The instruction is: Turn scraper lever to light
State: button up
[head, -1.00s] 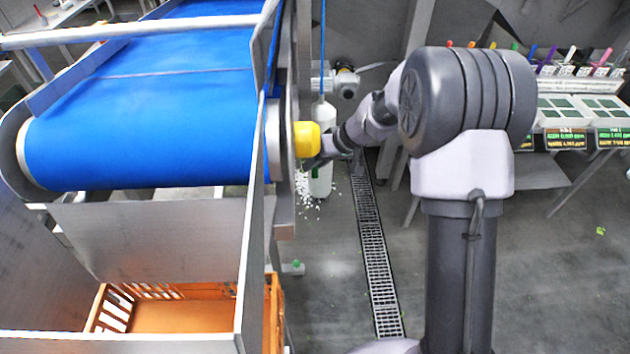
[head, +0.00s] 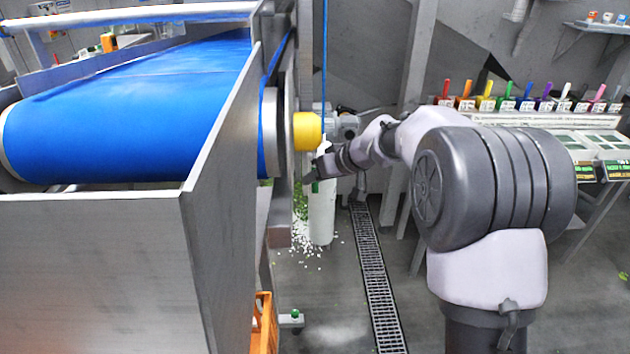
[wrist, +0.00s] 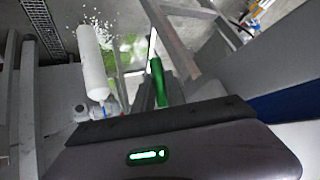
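A green handle (wrist: 159,80), which looks like the scraper lever, stands out in front of my gripper (wrist: 158,95) in the wrist view. Grey finger parts lie on either side of its lower end. Whether they touch or grip it cannot be told. In the head view my gripper (head: 316,174) is small and dark, just below the yellow roller end (head: 307,131) of the blue conveyor (head: 130,120). A bit of green (head: 315,187) shows right at the gripper there. The lever's pivot and any setting marks are not readable.
A white cylinder (head: 322,215) stands beside the conveyor frame, near my gripper; it also shows in the wrist view (wrist: 90,62). White and green scraps lie on the floor there. A drain grate (head: 374,275) runs along the floor. A steel panel (head: 90,270) fills the lower left.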

jog(key=shift+o, duration=0.5)
jog(key=p+v, duration=0.4)
jog(key=v, duration=1.3)
jog(key=shift+r, duration=0.2)
jog(key=shift+s+d+f, duration=0.1)
jog(key=shift+d, duration=0.05)
